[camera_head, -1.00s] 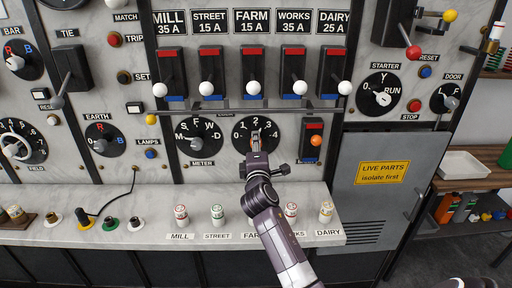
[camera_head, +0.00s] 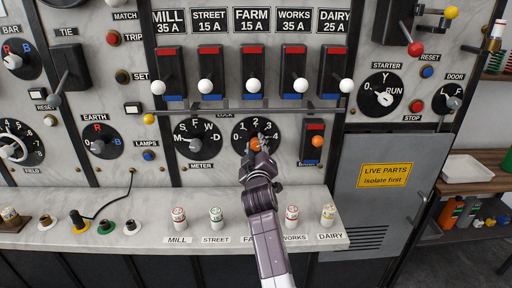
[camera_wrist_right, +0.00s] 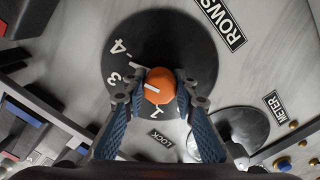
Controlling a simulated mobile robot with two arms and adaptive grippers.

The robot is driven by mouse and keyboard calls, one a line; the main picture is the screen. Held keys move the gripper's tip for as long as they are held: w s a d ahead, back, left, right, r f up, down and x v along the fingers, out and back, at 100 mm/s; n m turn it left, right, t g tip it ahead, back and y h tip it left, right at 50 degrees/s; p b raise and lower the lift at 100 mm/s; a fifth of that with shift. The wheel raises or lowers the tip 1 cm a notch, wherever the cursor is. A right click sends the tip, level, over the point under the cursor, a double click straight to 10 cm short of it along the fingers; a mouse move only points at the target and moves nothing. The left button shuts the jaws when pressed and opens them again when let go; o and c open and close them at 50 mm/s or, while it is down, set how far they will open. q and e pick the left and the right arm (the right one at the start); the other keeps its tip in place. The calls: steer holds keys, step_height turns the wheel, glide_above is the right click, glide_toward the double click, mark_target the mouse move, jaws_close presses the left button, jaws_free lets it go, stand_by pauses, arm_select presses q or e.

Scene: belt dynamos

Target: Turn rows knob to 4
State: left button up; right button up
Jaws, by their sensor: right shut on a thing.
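The rows knob (camera_head: 256,144) is a small orange knob on a round black dial (camera_head: 242,133) marked 0 to 4. In the right wrist view the orange knob (camera_wrist_right: 160,84) sits between the two fingers of my right gripper (camera_wrist_right: 158,92), which is shut on it. A short white mark on the knob points left in that view, though the exact number it faces is unclear. The fingers hide part of the numbers. In the head view my right gripper (camera_head: 262,146) reaches up to the dial from below. My left gripper is not in view.
The meter dial (camera_head: 197,138) is close on the left, and a switch with an orange ball (camera_head: 316,141) is on the right. A horizontal rail (camera_head: 240,107) runs above the dial. Several small fuses, such as the Mill one (camera_head: 178,217), stand on the marble shelf (camera_head: 110,205) below.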

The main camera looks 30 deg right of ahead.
steer(key=shift+f+m, duration=0.2)
steer(key=shift+m, duration=0.4)
steer(key=o, duration=1.2)
steer(key=shift+r, duration=0.1)
steer(key=shift+c, duration=0.2)
